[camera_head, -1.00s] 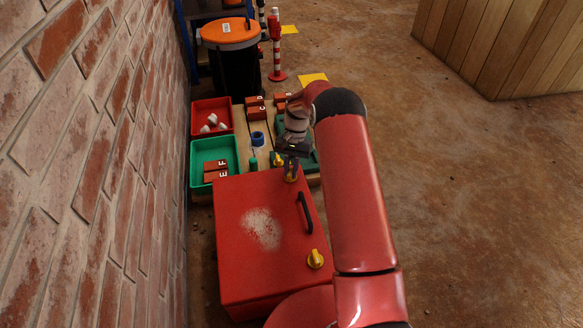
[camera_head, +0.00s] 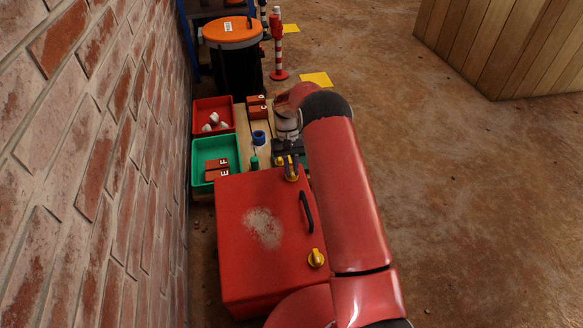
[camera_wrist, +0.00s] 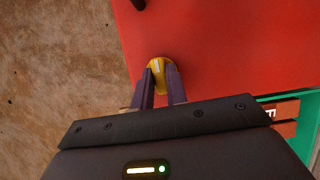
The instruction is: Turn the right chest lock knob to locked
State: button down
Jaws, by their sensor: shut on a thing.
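The red chest (camera_head: 240,225) stands beside the brick wall, with a black handle (camera_head: 306,212) on its top between two yellow knobs. The near knob (camera_head: 316,258) is free. My gripper (camera_head: 291,168) is at the far knob (camera_head: 292,178), at the chest's far edge, and partly covers it. In the wrist view the two fingers (camera_wrist: 159,78) sit on either side of a yellow knob (camera_wrist: 156,64) and are shut on it. A pale mark shows on this knob's top. The fingers hide its lower part.
Behind the chest are a green tray (camera_head: 197,180) with lettered red blocks, a red tray (camera_head: 198,105) with white pieces, and a blue ring (camera_head: 259,138). A black bin with an orange lid (camera_head: 230,32) stands farther back. The brown floor on the right is open.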

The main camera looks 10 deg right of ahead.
jog(key=shift+w, duration=0.1)
jog(key=c, duration=1.4)
grip_release()
jog(key=v, duration=0.7)
jog(key=shift+r+p, duration=0.4)
jog(key=shift+w, duration=0.1)
